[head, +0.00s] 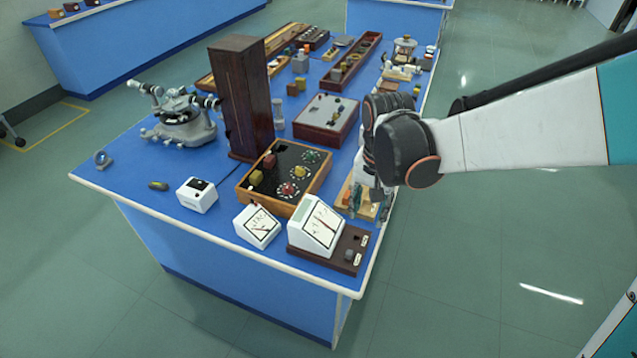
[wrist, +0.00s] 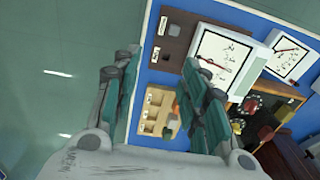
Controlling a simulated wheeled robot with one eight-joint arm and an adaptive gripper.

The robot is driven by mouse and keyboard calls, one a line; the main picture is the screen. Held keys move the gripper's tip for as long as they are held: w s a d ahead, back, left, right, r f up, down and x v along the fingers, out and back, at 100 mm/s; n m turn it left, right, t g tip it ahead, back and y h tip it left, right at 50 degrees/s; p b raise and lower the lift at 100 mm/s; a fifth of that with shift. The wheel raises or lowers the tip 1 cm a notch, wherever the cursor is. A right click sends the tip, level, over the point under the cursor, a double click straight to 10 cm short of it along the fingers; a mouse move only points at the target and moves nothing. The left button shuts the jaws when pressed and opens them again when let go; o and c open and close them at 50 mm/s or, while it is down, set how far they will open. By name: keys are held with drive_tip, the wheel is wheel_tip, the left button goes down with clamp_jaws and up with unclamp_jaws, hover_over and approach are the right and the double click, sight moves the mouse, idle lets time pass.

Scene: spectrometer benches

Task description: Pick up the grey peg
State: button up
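My gripper (wrist: 160,66) is open and empty, fingers pointing down over the front right part of the blue bench. A light wooden block (wrist: 153,96) lies beneath and between the fingers, with an orange piece (wrist: 177,107) near its right side. A small greyish piece (wrist: 168,133) shows at the block's near end; I cannot tell for sure that it is the grey peg. In the head view the wooden block (head: 369,211) is partly hidden by my gripper (head: 356,198), and no peg can be made out there.
A framed black panel (head: 262,203) with coloured knobs lies to the left. A tall dark wooden box (head: 243,100) stands farther back. The floor right of the bench is clear.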

wheel_tip(320, 180, down, 3)
drive_tip(key=a+b, duration=0.1)
drive_tip(key=a, duration=0.2)
drive_tip(key=b, duration=0.2)
hover_over(350, 251)
wheel_tip(350, 251, down, 7)
drive_tip(key=shift+d+f, duration=0.1)
drive_tip(key=shift+d, duration=0.05)
drive_tip(key=shift+f+b, duration=1.7)
drive_tip(key=shift+f, duration=1.45)
drive_tip(key=shift+c, duration=0.6)
clamp_jaws()
